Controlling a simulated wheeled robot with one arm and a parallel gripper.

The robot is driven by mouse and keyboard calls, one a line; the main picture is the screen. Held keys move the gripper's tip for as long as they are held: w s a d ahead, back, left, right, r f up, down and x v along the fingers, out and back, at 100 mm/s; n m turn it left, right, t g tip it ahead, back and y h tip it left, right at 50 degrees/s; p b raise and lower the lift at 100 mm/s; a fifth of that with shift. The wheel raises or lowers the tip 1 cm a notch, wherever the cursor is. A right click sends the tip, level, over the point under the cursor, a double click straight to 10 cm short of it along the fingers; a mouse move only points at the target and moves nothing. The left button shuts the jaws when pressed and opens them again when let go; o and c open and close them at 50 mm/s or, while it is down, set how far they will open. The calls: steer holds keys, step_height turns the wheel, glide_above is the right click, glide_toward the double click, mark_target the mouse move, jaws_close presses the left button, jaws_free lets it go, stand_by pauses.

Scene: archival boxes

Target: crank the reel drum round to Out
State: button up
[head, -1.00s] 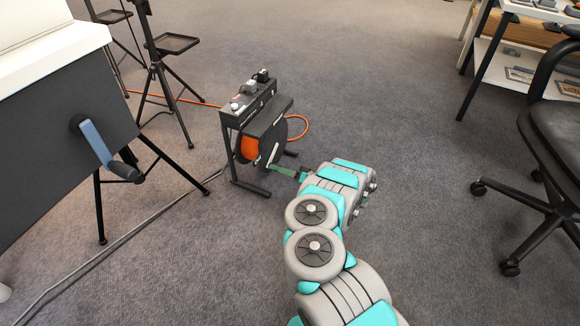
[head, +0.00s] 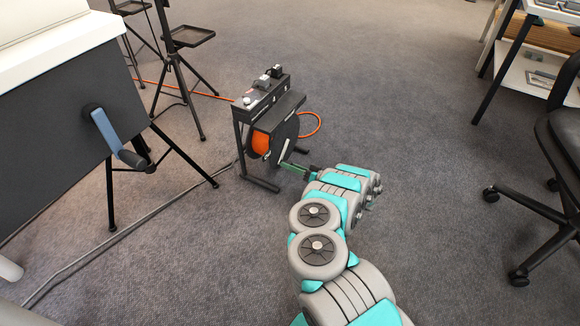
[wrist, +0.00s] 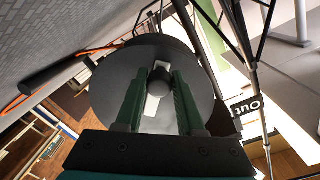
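The reel drum (head: 262,143) has an orange side and sits in a black floor stand (head: 240,160). In the wrist view its round dark face (wrist: 112,88) fills the middle. A pale crank arm (wrist: 152,106) lies on that face, with a dark crank handle (wrist: 160,80) pointing at the camera. In the head view my gripper (head: 294,166) is low at the drum's right side. An "OUT" label (wrist: 247,106) shows upside down right of the drum.
An orange cable (head: 318,121) loops behind the reel. A dark cabinet with a blue crank (head: 110,135) stands at left, by tripod stands (head: 188,38). A grey cable (head: 105,247) crosses the carpet. An office chair (head: 555,195) is at right. Carpet between is clear.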

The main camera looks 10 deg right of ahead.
steer(key=o, duration=0.4)
steer(key=shift+d, duration=0.1)
steer(key=shift+p+v, duration=0.45)
steer(key=shift+v, duration=3.45)
steer(key=shift+o, duration=0.2)
